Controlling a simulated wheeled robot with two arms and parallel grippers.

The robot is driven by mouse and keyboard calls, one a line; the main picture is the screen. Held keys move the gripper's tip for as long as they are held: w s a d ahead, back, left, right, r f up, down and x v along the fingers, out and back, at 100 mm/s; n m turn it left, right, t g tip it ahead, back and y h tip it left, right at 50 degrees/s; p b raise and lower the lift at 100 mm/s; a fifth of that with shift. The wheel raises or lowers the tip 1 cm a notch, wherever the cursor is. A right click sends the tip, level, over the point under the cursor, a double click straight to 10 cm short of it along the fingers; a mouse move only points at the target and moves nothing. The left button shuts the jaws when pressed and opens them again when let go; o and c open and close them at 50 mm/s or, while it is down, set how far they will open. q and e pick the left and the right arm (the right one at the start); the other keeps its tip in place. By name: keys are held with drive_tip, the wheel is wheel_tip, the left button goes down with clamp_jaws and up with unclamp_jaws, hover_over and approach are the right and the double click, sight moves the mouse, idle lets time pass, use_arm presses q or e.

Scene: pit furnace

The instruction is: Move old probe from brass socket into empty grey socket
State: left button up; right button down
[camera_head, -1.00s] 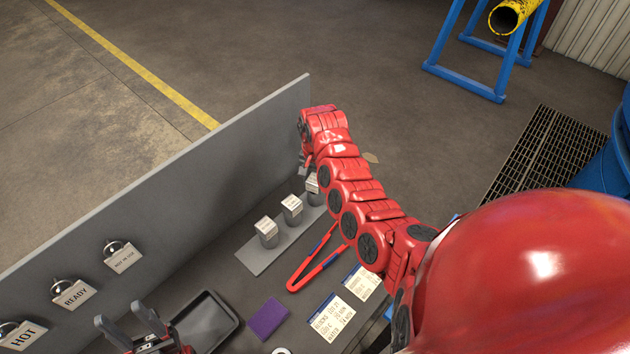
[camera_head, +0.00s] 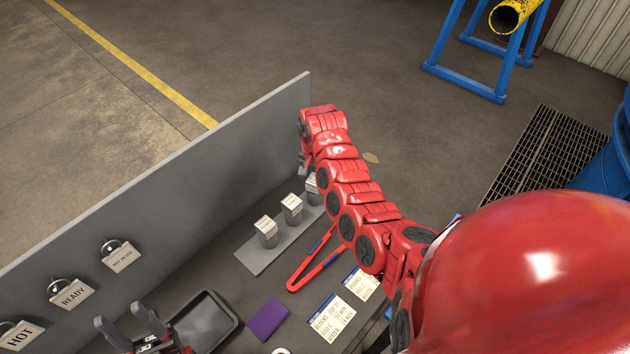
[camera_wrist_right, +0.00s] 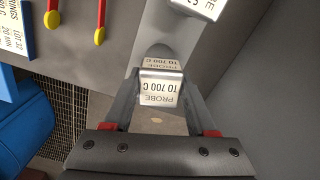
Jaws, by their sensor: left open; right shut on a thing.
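In the right wrist view, a white block labelled "PROBE TO 700 C" (camera_wrist_right: 160,90) is between the fingers of my right gripper (camera_wrist_right: 165,108), which is shut on it. A grey cylinder (camera_wrist_right: 158,53) shows just behind the block; I cannot tell whether they touch. Two labelled blocks on grey cylinders (camera_head: 266,231) (camera_head: 291,208) stand on a grey strip; a third (camera_head: 312,186) is partly hidden by the arm. No brass socket can be made out. My left gripper (camera_head: 125,325) is open and empty.
A dark tray (camera_head: 232,330) lies near my left gripper. A purple pad (camera_head: 268,319), red-and-blue tongs (camera_head: 300,283) and printed cards (camera_head: 325,318) lie on the bench. A grey upright panel (camera_head: 190,185) with hanging tags (camera_head: 72,293) bounds its far side.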

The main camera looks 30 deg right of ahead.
drive_tip(key=shift+f, duration=0.25)
drive_tip(key=shift+c, duration=2.4)
unclamp_jaws()
drive_tip(key=shift+r, duration=0.1)
wheel_tip(320, 180, up, 2)
drive_tip(key=shift+r+p, duration=0.6)
drive_tip(key=shift+r, duration=1.15)
wheel_tip(320, 180, up, 2)
drive_tip(key=shift+r+p, duration=0.15)
drive_tip(key=shift+p, duration=0.25)
wheel_tip(320, 180, up, 3)
drive_tip(key=p, duration=0.3)
